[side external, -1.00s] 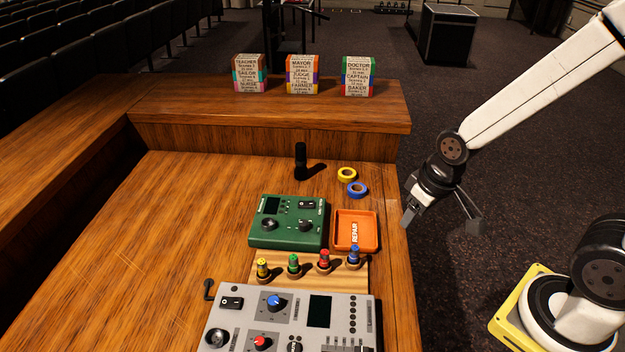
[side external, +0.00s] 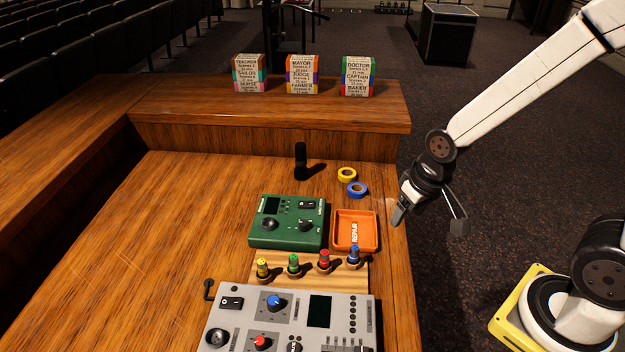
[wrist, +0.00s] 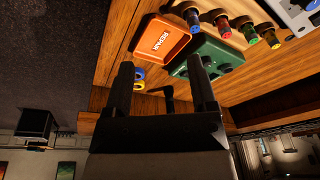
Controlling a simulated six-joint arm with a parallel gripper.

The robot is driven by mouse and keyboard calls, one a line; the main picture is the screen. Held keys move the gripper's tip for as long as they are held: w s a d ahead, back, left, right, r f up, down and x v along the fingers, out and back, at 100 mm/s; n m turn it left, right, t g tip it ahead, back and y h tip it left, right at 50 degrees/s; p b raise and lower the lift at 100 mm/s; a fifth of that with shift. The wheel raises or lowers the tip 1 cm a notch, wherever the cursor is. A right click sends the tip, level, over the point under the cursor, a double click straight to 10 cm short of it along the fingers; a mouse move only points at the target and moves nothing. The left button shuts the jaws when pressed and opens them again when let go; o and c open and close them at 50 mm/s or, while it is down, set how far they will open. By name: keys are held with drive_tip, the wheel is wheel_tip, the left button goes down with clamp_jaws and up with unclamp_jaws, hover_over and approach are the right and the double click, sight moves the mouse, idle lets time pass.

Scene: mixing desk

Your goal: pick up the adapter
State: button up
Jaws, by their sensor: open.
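No part is labelled as the adapter, and I cannot tell for certain which it is. A small black upright piece (side external: 301,160) stands on the desk behind the green box; it also seems to show between the fingers in the wrist view (wrist: 169,100). A small black bent piece (side external: 208,289) is at the left corner of the grey mixer. My gripper (side external: 430,222) is open and empty, above and around the desk's right edge, to the right of the orange tray. Its two dark fingers (wrist: 158,75) are spread apart in the wrist view.
The orange REPAIR tray (side external: 369,216) looks empty. Yellow (side external: 347,174) and blue (side external: 357,190) tape rolls lie behind it. The green box (side external: 285,236), several coloured plugs on a wooden strip (side external: 310,281) and the grey mixer (side external: 235,325) fill the front. The left desk (side external: 150,230) is clear.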

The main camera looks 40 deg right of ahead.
drive_tip(key=m, duration=0.1)
drive_tip(key=m+g, duration=0.2)
drive_tip(key=m, duration=1.1)
hover_over(355, 247)
drive_tip(key=shift+d+f, duration=0.1)
drive_tip(key=shift+f, duration=3.2)
drive_tip(key=shift+f, duration=1.3)
drive_tip(key=shift+f, duration=2.6)
